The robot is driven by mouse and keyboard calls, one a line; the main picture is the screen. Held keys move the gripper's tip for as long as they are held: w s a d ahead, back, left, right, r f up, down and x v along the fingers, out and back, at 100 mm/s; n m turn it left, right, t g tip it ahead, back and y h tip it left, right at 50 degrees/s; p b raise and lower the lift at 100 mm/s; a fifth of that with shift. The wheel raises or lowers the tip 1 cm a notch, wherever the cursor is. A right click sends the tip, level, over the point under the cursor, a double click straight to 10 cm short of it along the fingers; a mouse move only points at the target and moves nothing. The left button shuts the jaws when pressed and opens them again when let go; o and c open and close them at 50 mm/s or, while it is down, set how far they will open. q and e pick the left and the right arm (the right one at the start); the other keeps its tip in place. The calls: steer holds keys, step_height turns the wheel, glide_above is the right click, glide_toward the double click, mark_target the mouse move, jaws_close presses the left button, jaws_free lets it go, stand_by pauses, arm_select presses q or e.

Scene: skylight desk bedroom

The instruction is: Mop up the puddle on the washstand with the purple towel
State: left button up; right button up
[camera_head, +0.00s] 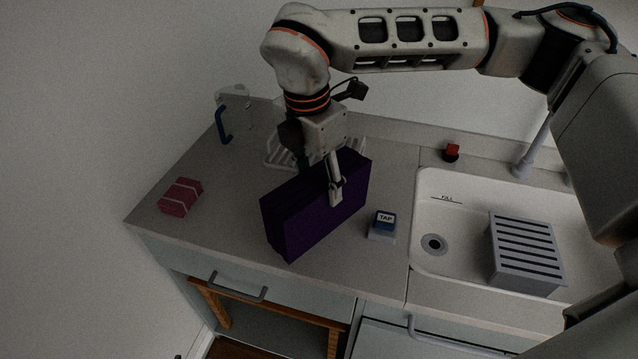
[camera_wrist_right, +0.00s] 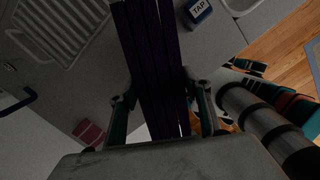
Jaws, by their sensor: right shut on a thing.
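The purple towel (camera_head: 318,212) is a folded upright block above or on the washstand top (camera_head: 215,225), left of the sink. My right gripper (camera_head: 335,190) is shut on the towel from above, with one finger showing on its near face. In the right wrist view the towel (camera_wrist_right: 150,60) stands between the two fingers of the gripper (camera_wrist_right: 163,105). I cannot tell whether the towel's lower edge touches the top. No puddle shows; the towel and arm hide part of the surface. My left gripper is not in view.
A blue TAP block (camera_head: 383,222) stands right of the towel. The sink (camera_head: 455,215) holds a slotted grey box (camera_head: 524,252). A pink bundle (camera_head: 181,197) lies at left, a white rack (camera_head: 285,152) behind, and a blue-handled clear jug (camera_head: 228,118) at the back left.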

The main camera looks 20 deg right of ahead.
steer(key=shift+r+p, duration=0.95)
steer(key=shift+r, duration=1.6)
